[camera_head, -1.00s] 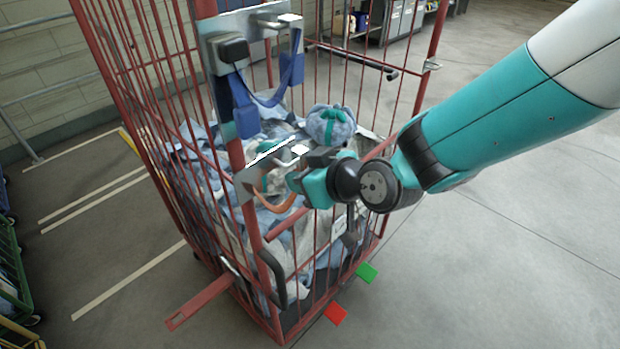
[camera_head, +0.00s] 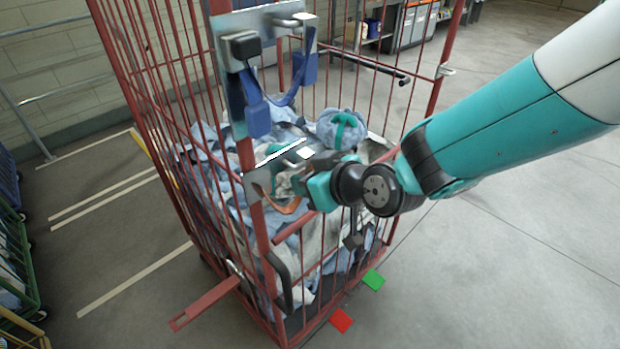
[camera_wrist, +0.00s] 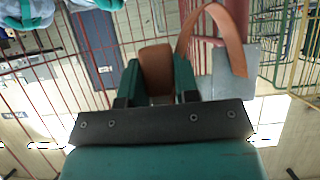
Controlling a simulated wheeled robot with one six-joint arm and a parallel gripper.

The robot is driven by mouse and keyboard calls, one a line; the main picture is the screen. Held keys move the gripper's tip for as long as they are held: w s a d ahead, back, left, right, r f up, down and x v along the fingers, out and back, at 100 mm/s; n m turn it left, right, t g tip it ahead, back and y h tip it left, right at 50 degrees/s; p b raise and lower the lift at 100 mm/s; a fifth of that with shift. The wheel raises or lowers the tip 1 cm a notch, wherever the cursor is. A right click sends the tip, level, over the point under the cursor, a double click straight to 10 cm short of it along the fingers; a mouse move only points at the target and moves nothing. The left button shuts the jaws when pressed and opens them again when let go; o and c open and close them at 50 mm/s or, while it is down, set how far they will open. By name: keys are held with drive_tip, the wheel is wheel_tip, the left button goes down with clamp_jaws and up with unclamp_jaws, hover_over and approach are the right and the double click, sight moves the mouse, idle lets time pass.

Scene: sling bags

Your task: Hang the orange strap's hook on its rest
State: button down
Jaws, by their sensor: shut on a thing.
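My gripper (camera_wrist: 158,78) is shut on the orange strap's hook end (camera_wrist: 156,62), a brown-orange block between its two green fingers in the wrist view. The orange strap (camera_wrist: 231,40) loops from there over to a grey metal plate (camera_wrist: 235,72) at the right. In the head view my gripper (camera_head: 308,186) is beside the lower metal plate (camera_head: 258,184) on the red cage, and part of the orange strap (camera_head: 287,208) hangs below it. A bright metal bar (camera_head: 280,153) shows at this plate. The hook's contact with any rest is hidden in the head view.
The red cage (camera_head: 264,235) holds blue and white laundry bundles (camera_head: 342,130). A blue strap (camera_head: 257,115) hangs from an upper metal plate (camera_head: 228,22). The floor at right is clear.

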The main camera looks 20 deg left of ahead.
drive_tip(key=shift+f+b, duration=0.4)
drive_tip(key=shift+f, duration=0.2)
drive_tip(key=shift+c, duration=1.9)
unclamp_jaws()
drive_tip(key=shift+d, duration=0.15)
drive_tip(key=s+d+b, duration=0.2)
drive_tip(key=d+b, duration=0.1)
drive_tip(key=d, duration=0.3)
drive_tip(key=shift+s, duration=0.35)
drive_tip(key=shift+d, duration=0.1)
